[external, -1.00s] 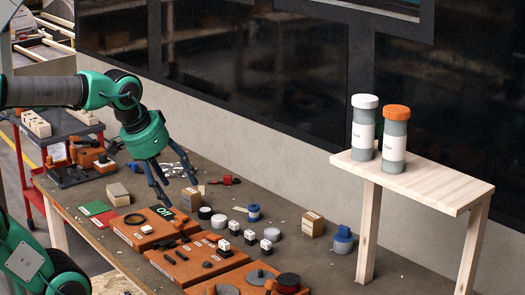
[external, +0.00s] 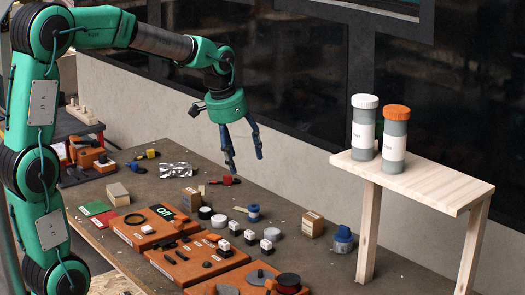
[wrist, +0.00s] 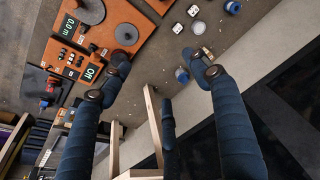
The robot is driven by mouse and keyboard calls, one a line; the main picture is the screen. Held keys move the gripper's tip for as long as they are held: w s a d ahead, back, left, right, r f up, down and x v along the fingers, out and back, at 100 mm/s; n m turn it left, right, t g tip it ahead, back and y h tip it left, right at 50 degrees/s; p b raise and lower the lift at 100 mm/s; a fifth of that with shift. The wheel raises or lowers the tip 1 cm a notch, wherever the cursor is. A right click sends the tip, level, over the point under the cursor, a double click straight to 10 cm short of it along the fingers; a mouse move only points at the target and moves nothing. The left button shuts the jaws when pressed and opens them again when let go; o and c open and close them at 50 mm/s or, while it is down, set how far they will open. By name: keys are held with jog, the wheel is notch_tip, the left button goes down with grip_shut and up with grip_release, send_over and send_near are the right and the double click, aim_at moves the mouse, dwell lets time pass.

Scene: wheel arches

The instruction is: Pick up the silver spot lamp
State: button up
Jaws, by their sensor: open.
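My gripper (external: 244,163) is open and empty, pointing down above the back of the workbench. Its dark blue fingers are spread apart in the wrist view (wrist: 162,68). I cannot pick out a silver spot lamp with certainty. A shiny silver crumpled-looking item (external: 175,170) lies on the bench, to the left of and below my gripper. Small grey and white round pieces (external: 219,221) stand near the orange boards, too small to identify. No object is between the fingers.
Orange boards (external: 165,238) with small parts cover the bench front. A red tool (external: 224,181), blue spool (external: 253,213), cardboard box (external: 312,224) and blue-grey item (external: 342,240) lie behind. A wooden shelf (external: 430,182) with two jars (external: 364,130) stands right. A dark wall bounds the back.

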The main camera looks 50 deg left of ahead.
jog(key=w+a+f, duration=0.4)
jog(key=w+f, duration=0.2)
jog(key=f, duration=0.1)
jog(key=w+a+f+g+p, duration=0.1)
jog(key=w+a+f, duration=0.3)
jog(key=w+f, duration=0.3)
jog(key=w+a+f+m+p, duration=0.1)
jog(key=w+a+f, duration=0.3)
jog(key=w+f, duration=0.2)
jog(key=shift+w+a+f+g, duration=0.3)
jog(key=shift+a+f+g, duration=0.1)
jog(key=shift+f, duration=0.3)
jog(key=b, duration=0.1)
send_over(272, 231)
jog(key=s, duration=0.1)
jog(key=shift+s+f, duration=0.1)
jog(key=shift+f, duration=4.1)
jog(key=shift+w+d+f+b, duration=0.15)
jog(key=shift+f+b, duration=0.15)
jog(key=shift+f, duration=0.55)
jog(key=shift+w+a+f+b, duration=0.15)
jog(key=shift+f+b, duration=0.2)
jog(key=shift+f, duration=0.55)
jog(key=shift+w+d+f+b, duration=0.15)
jog(key=shift+f+b, duration=0.15)
jog(key=shift+f, duration=0.55)
